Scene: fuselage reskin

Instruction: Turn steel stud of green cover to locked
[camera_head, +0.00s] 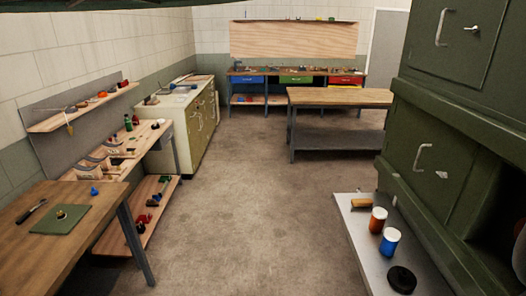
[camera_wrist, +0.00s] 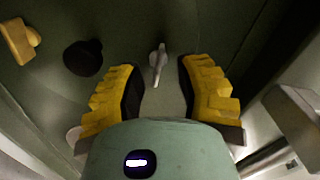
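In the wrist view, a small pale steel stud (camera_wrist: 158,64) stands out from a dark green surface (camera_wrist: 135,22), apparently the green cover. Its locked or unlocked position cannot be told. My gripper (camera_wrist: 158,78) has two yellow ridged fingers, spread wide, one on each side of the stud. A gap shows between the stud and each finger, and nothing is held. How far the fingertips are from the surface is unclear. The head view does not show my gripper. There, a green structure at the right has a cover (camera_head: 428,150) with a pale handle and a small metal fitting (camera_head: 441,174).
In the wrist view, a black knob (camera_wrist: 83,57) and a yellow block (camera_wrist: 19,41) sit left of the stud. In the head view, a grey shelf (camera_head: 362,240) holds an orange jar (camera_head: 378,220), a blue jar (camera_head: 390,242) and a black round part (camera_head: 402,280). The middle floor is clear.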

